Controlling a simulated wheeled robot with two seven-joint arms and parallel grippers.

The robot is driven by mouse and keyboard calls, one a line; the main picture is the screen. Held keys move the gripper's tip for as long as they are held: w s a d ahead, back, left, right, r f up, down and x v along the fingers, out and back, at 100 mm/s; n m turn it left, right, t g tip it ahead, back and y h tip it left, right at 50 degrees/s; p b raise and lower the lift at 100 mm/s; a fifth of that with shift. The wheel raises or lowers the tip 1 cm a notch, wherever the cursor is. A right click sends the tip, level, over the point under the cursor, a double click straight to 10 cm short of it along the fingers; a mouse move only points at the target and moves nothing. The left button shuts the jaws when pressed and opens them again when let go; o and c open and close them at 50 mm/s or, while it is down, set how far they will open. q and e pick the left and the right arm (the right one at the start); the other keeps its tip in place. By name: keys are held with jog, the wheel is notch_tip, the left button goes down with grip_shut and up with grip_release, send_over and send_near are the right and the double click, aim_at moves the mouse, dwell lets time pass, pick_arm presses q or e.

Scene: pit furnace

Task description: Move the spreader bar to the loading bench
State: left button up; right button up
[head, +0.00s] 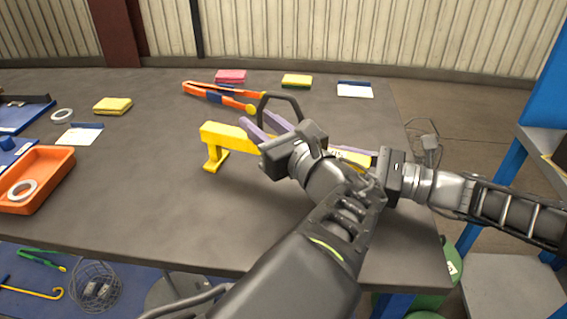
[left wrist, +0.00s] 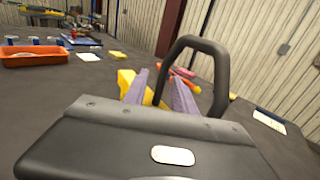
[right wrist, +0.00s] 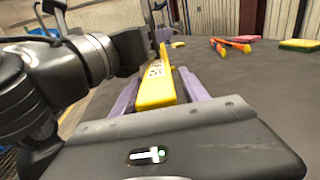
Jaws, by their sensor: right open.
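The yellow spreader bar (head: 225,135) lies across the dark table, its left end on a foot. A black loop (head: 281,97) rises near its middle, and my left gripper hides part of the bar. My left gripper (head: 265,125) is open above the bar by the loop; its purple fingers (left wrist: 160,85) show the bar (left wrist: 126,82) passing below the left finger. My right gripper (right wrist: 157,82) is open at the bar's right end, one finger on each side of the yellow body (right wrist: 154,87). I cannot tell which surface is the loading bench.
Orange tongs (head: 215,94), a pink pad (head: 231,76) and yellow sponges (head: 113,105) lie on the table (head: 130,190). An orange tray (head: 37,180) stands at left. A blue frame (head: 485,190) with a grey surface (head: 512,287) stands right.

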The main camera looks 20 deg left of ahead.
pick_arm(q)
jog(key=v, duration=0.7)
jog(key=shift+d, duration=0.1)
pick_arm(e)
jog(key=d, duration=1.2)
dwell(0.3)
